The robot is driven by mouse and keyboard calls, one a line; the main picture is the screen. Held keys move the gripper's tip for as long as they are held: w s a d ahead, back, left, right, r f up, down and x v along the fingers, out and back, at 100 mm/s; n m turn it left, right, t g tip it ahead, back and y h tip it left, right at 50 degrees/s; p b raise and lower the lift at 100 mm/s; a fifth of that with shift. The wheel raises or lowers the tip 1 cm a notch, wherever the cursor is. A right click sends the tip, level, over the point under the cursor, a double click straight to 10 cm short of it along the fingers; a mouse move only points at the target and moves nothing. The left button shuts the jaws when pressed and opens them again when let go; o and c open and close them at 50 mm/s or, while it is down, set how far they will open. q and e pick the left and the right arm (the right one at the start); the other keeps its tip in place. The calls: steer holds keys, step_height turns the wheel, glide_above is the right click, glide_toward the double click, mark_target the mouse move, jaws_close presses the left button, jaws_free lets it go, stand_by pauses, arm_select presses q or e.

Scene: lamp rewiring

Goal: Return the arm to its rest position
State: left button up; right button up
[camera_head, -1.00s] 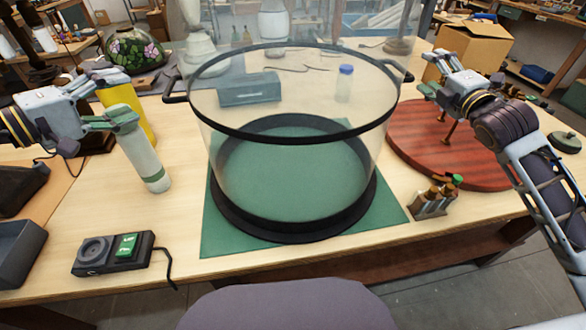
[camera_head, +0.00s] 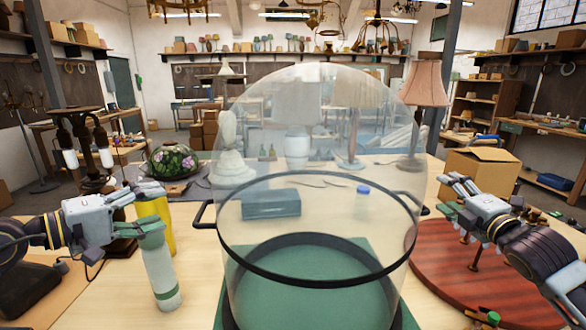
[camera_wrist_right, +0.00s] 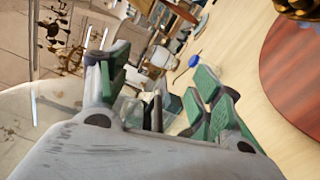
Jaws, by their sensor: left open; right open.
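My right gripper (camera_head: 452,200) is open and empty. It is raised over the left part of the round red-brown board (camera_head: 440,258) in the head view. In the right wrist view its green-padded fingers (camera_wrist_right: 160,92) stand apart with nothing gripped between them. My left gripper (camera_head: 143,210) is open at the left of the table. Its fingers are by the top of a white cylinder with a green band (camera_head: 161,275) and a yellow object (camera_head: 160,207); whether they touch is unclear.
A large clear glass dome with a black ring (camera_head: 318,277) fills the middle of the table. A blue-grey box (camera_head: 271,204) shows through it. A cardboard box (camera_head: 478,172) stands behind my right gripper. A flowered glass shade (camera_head: 172,161) is at the back left.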

steer(key=shift+r+p, duration=2.55)
steer(key=shift+r, duration=0.4)
steer(key=shift+r+p, duration=0.5)
steer(key=shift+p, duration=0.05)
steer(key=shift+f, duration=0.1)
